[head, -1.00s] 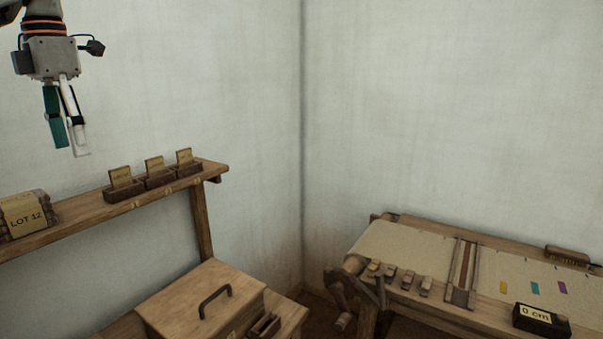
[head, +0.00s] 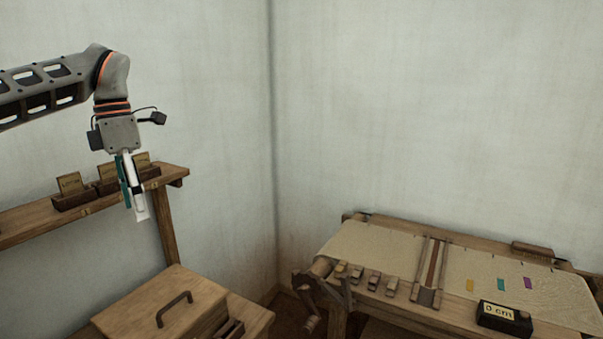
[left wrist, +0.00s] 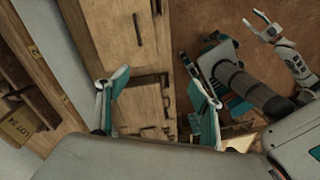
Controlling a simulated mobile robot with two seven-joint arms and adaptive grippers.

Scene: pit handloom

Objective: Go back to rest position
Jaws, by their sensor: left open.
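My left gripper (head: 135,205) hangs fingers down in the head view, in front of the wall shelf's right end. It is clear of the shelf in the picture, above the wooden chest. In the left wrist view its two fingers (left wrist: 158,88) are spread apart with nothing between them.
The wall shelf (head: 40,222) carries several small card holders. Below it is a wooden chest (head: 150,300) with a dark handle. The loom (head: 385,250) with its cloth and a "0 cm" block (head: 503,318) stands at right. The air between is free.

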